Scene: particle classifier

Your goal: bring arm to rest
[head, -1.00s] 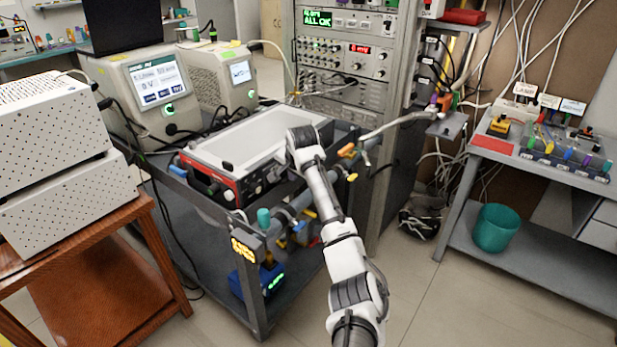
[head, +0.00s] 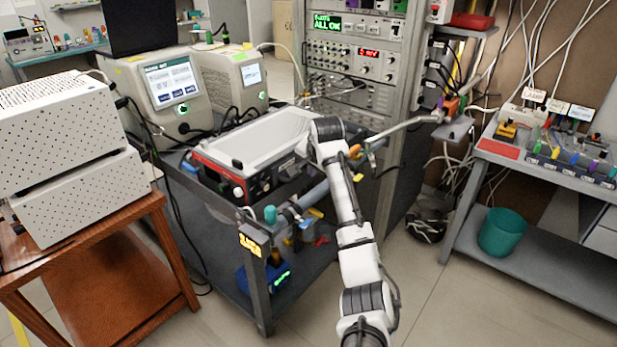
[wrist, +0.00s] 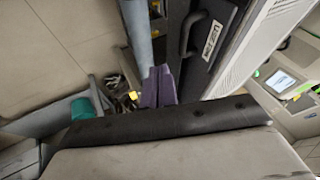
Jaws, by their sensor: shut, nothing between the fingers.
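My arm reaches up from the bottom of the head view, and its white and dark-grey wrist (head: 330,140) is at the right end of the instrument box on the cart. The gripper's fingers are hidden in the head view. In the wrist view my gripper (wrist: 158,88) shows as two purple fingers side by side, shut with nothing between them. They are in front of a dark panel with a black handle (wrist: 190,35); contact cannot be told.
The grey cart (head: 262,290) carries the red-edged instrument box (head: 262,140). An equipment rack (head: 400,85) stands behind it. A wooden table (head: 165,235) is at left, and a workbench (head: 560,170) with a teal bin (head: 502,232) is at right.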

